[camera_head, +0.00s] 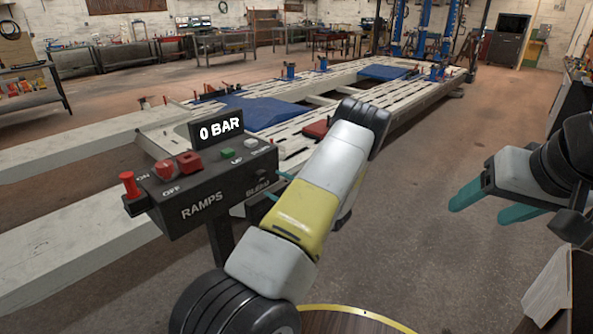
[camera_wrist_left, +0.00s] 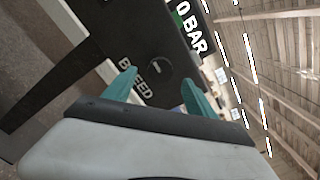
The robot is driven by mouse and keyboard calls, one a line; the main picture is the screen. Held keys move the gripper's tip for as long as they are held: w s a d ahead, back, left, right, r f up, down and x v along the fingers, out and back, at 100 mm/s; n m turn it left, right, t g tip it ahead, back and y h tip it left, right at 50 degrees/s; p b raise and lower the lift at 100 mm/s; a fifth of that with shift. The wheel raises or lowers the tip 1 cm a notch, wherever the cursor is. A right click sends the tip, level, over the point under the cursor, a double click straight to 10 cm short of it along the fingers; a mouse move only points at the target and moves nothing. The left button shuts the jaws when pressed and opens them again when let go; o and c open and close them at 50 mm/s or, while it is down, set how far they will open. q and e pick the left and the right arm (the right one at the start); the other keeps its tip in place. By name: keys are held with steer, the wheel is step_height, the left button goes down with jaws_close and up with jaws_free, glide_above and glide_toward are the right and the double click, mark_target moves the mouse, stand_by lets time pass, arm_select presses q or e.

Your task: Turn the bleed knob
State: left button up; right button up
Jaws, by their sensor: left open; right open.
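The control box (camera_head: 185,192) is dark, marked RAMPS and BLEED on its front, and has a display (camera_head: 216,129) reading 0 BAR. The bleed knob (camera_wrist_left: 160,66) is a dark round piece with a light mark, above the BLEED label in the left wrist view. My right gripper (camera_head: 474,214) is open and empty, far to the right.
A red knob (camera_head: 129,186) and several coloured buttons, marked ON, OFF and UP, sit on the box. Behind it is a long white ramp lift (camera_head: 390,98) with blue plates. Open floor lies between the box and my right gripper.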

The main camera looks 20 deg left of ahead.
mark_target(264, 177)
arm_select(q)
steer(key=x, duration=0.7)
steer(key=shift+w+a+f, duration=0.15)
steer(key=shift+w, duration=0.2)
steer(key=c, duration=1.4)
